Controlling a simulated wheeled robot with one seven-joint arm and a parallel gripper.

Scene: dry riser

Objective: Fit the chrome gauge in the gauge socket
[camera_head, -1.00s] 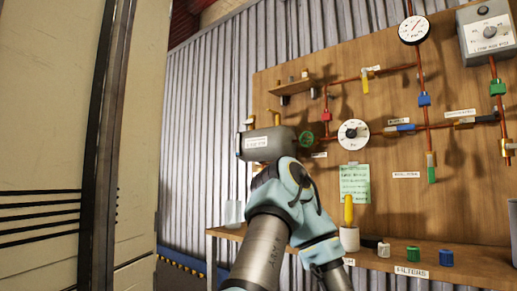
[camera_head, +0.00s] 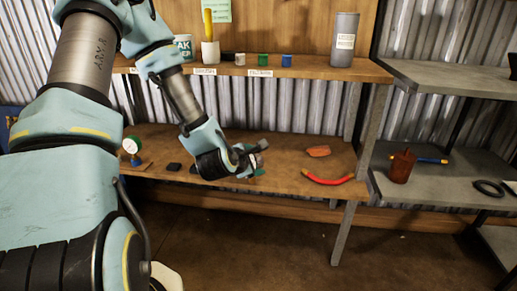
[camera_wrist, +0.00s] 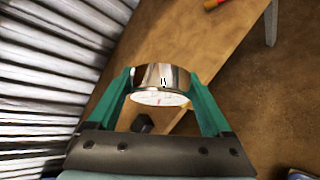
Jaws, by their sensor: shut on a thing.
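My gripper (camera_wrist: 160,88) is shut on the chrome gauge (camera_wrist: 152,76) in the wrist view. The gauge is a short shiny cylinder between the two green fingers. Its white dial, with a red mark, is partly visible at the lower edge. In the head view my gripper (camera_head: 256,160) is over the lower wooden bench, its fingers mostly hidden by the wrist. The gauge cannot be made out clearly there. The gauge socket cannot be identified in the current views.
The lower bench (camera_head: 290,197) holds a green-rimmed gauge (camera_head: 131,147), a red curved handle (camera_head: 328,179) and an orange-brown piece (camera_head: 318,151). An upper shelf (camera_head: 300,76) carries a grey cylinder (camera_head: 344,38) and several coloured caps. Grey shelving (camera_head: 450,80) stands right.

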